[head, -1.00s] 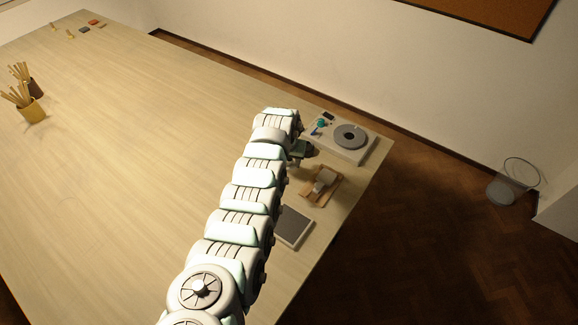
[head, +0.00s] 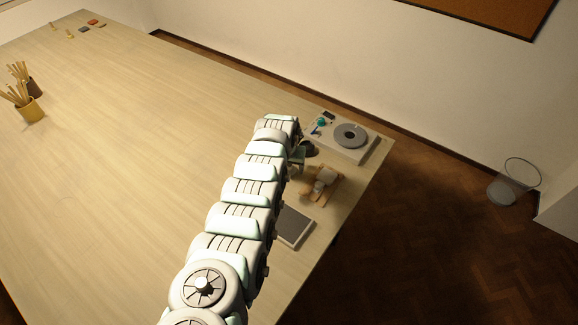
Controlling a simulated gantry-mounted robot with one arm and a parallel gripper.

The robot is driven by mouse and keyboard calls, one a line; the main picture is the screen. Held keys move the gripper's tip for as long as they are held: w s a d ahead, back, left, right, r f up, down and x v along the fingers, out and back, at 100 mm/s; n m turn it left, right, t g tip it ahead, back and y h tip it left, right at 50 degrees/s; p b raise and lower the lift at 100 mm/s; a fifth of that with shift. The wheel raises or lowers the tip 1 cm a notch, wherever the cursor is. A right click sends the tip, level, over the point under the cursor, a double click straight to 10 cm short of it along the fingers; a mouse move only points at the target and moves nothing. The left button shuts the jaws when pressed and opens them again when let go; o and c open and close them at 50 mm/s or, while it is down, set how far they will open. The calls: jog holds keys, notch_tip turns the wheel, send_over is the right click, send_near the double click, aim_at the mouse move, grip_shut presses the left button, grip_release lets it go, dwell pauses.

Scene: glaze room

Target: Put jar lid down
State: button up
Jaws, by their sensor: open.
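My arm reaches from the bottom of the head view to the right end of the table. My gripper (head: 299,156) is small and partly hidden behind the last arm link; it is open. A dark rounded thing (head: 310,149) sits right beside the gripper. It is too small to tell whether this is the jar lid or whether it touches the fingers. No other thing can be made out surely as the jar lid.
A pale board (head: 362,155) carries a grey ring-shaped disc (head: 351,135), with a small teal thing (head: 321,122) near its left edge. A wooden stand (head: 316,198) and a grey tablet (head: 295,227) lie nearer. Brush pots (head: 31,111) stand far left; the table's middle is clear.

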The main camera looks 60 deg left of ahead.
aim_at(289, 172)
jog(key=shift+p+v, duration=1.1)
jog(key=shift+v, duration=0.55)
jog(key=v, duration=0.9)
jog(key=shift+b, duration=0.45)
jog(key=shift+w, duration=0.1)
